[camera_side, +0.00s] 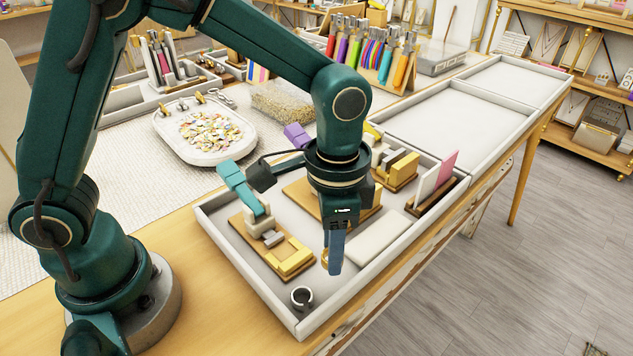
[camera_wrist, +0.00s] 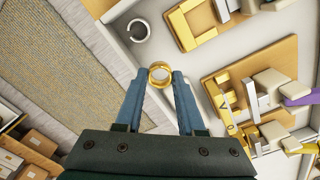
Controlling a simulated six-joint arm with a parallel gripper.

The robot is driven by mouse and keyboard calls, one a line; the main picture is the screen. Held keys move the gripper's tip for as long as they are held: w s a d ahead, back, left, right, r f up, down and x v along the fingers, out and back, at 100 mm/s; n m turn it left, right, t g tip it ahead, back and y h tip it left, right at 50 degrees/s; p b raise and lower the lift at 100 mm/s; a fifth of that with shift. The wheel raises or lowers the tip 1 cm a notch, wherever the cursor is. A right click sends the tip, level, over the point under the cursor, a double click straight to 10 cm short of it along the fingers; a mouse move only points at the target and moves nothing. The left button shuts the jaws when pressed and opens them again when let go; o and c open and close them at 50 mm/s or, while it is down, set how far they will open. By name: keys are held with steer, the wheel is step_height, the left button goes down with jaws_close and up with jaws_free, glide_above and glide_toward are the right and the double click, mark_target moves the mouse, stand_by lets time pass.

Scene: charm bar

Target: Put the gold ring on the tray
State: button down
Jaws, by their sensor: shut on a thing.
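The gold ring (camera_wrist: 160,75) is held between the tips of my gripper (camera_wrist: 160,80), which is shut on it, as the wrist view shows. In the side view only a sliver of the gold ring (camera_side: 324,259) shows beside the blue fingers of my gripper (camera_side: 333,266). The fingers point down over the front part of the white-walled tray (camera_side: 265,293). The exact height of the ring above the tray floor cannot be told. A silver-grey ring (camera_side: 301,297) lies on the tray floor near the front corner; it also shows in the wrist view (camera_wrist: 139,30).
A wooden fixture with a teal-handled clamp (camera_side: 272,246) stands left of my gripper in the tray. A flat white block (camera_side: 365,238) lies to the right. A pink card (camera_side: 446,170) stands in a holder farther back. A dish of charms (camera_side: 205,132) sits outside the tray.

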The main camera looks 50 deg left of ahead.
mark_target(331, 279)
steer(key=shift+f, duration=1.95)
steer(key=shift+f, duration=0.15)
steer(key=c, duration=0.8)
jaws_free()
step_height(331, 279, up, 9)
steer(key=shift+s+a+r+n+t, duration=0.95)
steer(key=shift+s+a+n, duration=0.25)
steer(key=shift+s+a, duration=0.55)
steer(key=shift+s+a+r+n+t, duration=0.85)
steer(key=shift+s+a+n, duration=0.4)
steer(key=shift+a, duration=0.9)
steer(key=shift+s+a+r+n+t, duration=0.85)
steer(key=shift+s+a+n+t, duration=0.25)
steer(key=shift+s+a, duration=0.7)
